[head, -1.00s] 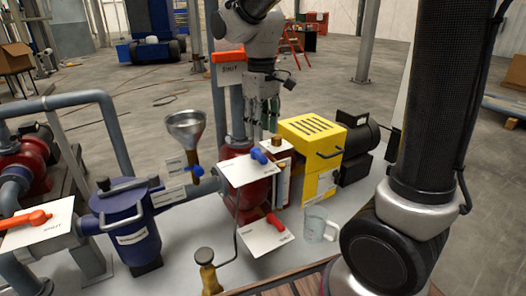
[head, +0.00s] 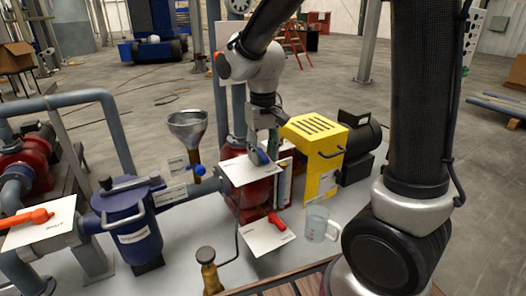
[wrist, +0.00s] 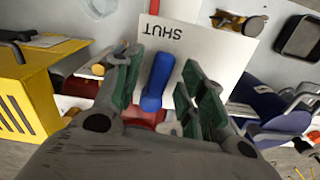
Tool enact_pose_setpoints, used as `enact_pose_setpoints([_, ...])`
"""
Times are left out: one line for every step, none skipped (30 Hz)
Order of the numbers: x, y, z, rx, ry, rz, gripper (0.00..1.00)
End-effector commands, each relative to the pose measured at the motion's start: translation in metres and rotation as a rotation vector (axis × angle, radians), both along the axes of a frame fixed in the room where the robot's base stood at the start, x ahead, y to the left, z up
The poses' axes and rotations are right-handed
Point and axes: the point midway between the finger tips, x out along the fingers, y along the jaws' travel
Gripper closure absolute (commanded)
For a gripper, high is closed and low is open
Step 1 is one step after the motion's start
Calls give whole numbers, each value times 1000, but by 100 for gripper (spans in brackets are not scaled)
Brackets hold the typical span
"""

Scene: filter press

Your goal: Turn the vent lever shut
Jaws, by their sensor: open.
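A blue lever (head: 260,157) sits on a white plate (head: 243,172) in the middle of the bench; no label calling it the vent lever is readable. In the wrist view the blue lever (wrist: 158,82) stands between my spread fingers, and the plate (wrist: 190,45) shows the word SHUT, upside down. My gripper (wrist: 159,68) is open, with one green-padded finger on each side of the lever and gaps visible. In the head view my gripper (head: 265,150) comes down from above and partly hides the lever.
A red lever (head: 277,221) sits on a lower white plate, with a clear jug (head: 316,224) to its right. A yellow box (head: 316,150) stands close right of my gripper. A funnel (head: 188,128) and blue filter housing (head: 130,225) stand left.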

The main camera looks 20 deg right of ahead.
Motion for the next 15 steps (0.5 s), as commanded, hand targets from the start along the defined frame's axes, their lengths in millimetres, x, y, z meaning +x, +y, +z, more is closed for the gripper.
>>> enact_pose_setpoints([0, 0, 0, 0, 0, 0, 59])
enact_pose_setpoints([0, 0, 0, 0, 0, 0, 59])
enact_pose_setpoints([0, 0, 0, 0, 0, 0, 59])
enact_pose_setpoints([0, 0, 0, 0, 0, 0, 59])
enact_pose_setpoints([0, 0, 0, 0, 0, 0, 59])
enact_pose_setpoints([0, 0, 0, 0, 0, 0, 63])
enact_pose_setpoints([0, 0, 0, 0, 0, 0, 68])
enact_pose_setpoints([0, 0, 0, 0, 0, 0, 74])
enact_pose_setpoints([0, 0, 0, 0, 0, 0, 81])
enact_pose_setpoints([0, 0, 0, 0, 0, 0, 86])
enact_pose_setpoints([0, 0, 0, 0, 0, 0, 92])
enact_pose_setpoints([0, 0, 0, 0, 0, 0, 99])
enact_pose_setpoints([0, 0, 0, 0, 0, 0, 100])
enact_pose_setpoints([0, 0, 0, 0, 0, 0, 100])
enact_pose_setpoints([0, 0, 0, 0, 0, 0, 100])
